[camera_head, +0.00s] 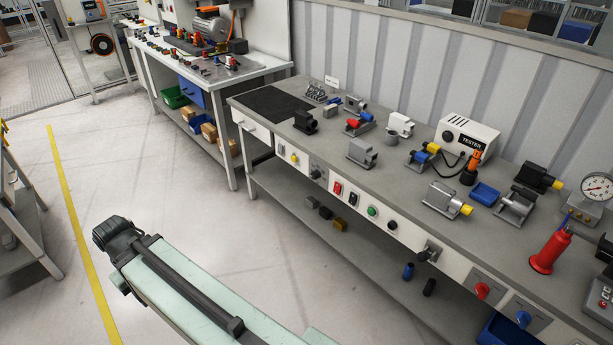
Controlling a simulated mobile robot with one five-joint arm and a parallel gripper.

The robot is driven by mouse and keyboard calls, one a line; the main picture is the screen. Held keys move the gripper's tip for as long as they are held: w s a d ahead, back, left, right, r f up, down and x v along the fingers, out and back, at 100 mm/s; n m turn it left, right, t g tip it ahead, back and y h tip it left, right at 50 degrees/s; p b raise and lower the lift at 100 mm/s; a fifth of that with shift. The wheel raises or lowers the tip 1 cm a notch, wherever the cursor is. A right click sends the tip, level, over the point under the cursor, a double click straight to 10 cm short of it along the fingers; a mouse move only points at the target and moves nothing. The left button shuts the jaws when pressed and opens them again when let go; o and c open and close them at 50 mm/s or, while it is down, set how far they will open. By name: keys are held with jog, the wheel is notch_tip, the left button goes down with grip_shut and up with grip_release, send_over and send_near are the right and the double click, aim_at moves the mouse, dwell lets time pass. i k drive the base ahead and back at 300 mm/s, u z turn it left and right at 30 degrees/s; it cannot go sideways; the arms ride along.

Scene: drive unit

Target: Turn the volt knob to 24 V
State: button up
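A long bench (400,184) with a grey top and a white front panel runs along the wall on the right. Its panel carries several controls: a dark knob on a grey plate (317,173), a round black knob (392,226) and a lever on a grey plate (429,251). The white tester box (469,138) on the bench top has a black round knob (448,136) on its face. I cannot read any volt marking, so I cannot tell which is the volt knob or its setting. My arm's pale green link shows at the bottom; no gripper fingers show.
The panel also has a red switch (337,188), a green button (372,211), a red connector (482,291) and a blue connector (523,318). Floor is clear left of the bench.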

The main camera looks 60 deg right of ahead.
aim_at(314, 175)
jog(key=i, duration=0.85)
